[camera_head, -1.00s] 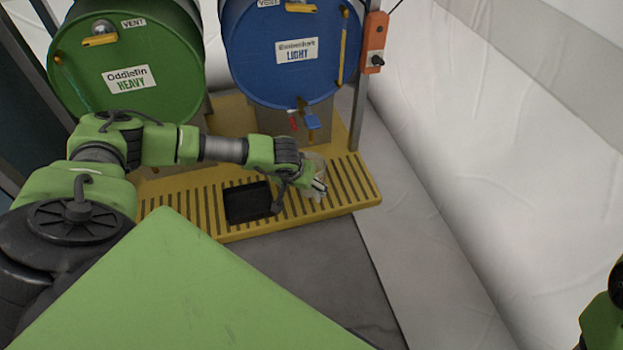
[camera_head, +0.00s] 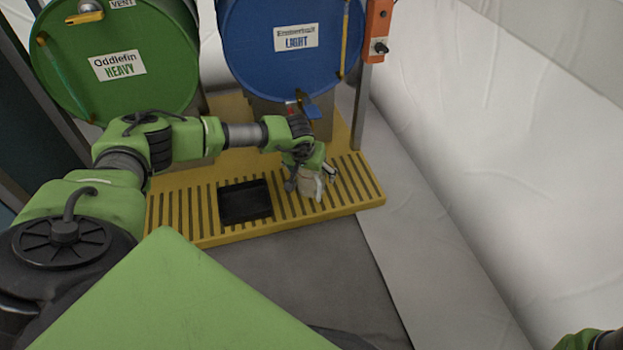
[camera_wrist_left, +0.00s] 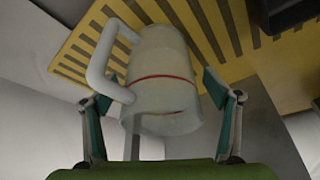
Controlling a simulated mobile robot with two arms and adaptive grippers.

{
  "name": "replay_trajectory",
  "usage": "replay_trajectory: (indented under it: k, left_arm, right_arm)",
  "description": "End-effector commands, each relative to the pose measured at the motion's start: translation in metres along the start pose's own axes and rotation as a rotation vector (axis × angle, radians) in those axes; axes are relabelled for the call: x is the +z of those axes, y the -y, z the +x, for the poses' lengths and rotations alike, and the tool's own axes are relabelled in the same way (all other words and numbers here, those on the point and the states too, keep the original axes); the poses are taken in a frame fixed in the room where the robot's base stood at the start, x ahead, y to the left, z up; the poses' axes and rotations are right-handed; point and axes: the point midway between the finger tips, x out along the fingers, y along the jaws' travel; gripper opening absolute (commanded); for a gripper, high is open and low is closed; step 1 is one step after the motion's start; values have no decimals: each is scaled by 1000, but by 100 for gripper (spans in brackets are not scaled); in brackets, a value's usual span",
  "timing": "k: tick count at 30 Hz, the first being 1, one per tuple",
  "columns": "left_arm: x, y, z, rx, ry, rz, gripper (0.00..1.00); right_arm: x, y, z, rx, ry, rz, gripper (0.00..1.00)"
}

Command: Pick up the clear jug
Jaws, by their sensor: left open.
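The clear jug (camera_wrist_left: 165,65) has a thick pale handle on its left side and a thin red line around its body in the left wrist view. In the head view the jug (camera_head: 311,186) is at the right part of the yellow slatted platform, partly covered by my gripper. My left gripper (camera_wrist_left: 160,98) is open, with one finger on each side of the jug. The left finger is close to the handle; I cannot tell whether either finger touches. In the head view my left gripper (camera_head: 313,176) is right at the jug. My right gripper is not in view.
The yellow slatted platform (camera_head: 180,215) has a black square inset (camera_head: 245,202). A green drum (camera_head: 150,85) labelled HEAVY and a blue drum (camera_head: 260,65) labelled LIGHT stand behind. An orange box (camera_head: 377,30) is on a post at right. Grey floor is clear in front.

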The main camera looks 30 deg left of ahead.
Motion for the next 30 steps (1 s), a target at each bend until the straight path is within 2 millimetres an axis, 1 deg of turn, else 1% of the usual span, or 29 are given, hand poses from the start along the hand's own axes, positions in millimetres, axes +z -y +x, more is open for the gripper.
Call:
replay_trajectory:
  k: [5,6,8,9,11,12,23,30]
  left_arm:
    - [-1,0,-1,0,-1,0,81]
    - [-1,0,-1,0,-1,0,78]
    - [0,0,-1,0,-1,1,62]
    - [0,0,-1,0,-1,0,52]
    - [0,0,-1,0,0,1,37]
    - [0,0,-1,0,0,1,30]
    - [-1,0,-2,1,-2,0,30]
    - [-2,-1,-5,0,-2,-2,30]
  right_arm:
    - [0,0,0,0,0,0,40]
    - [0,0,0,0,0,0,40]
    - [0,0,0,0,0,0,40]
    - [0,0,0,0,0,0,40]
    - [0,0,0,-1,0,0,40]
    - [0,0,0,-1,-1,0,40]
    - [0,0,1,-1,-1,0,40]
    - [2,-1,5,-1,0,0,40]
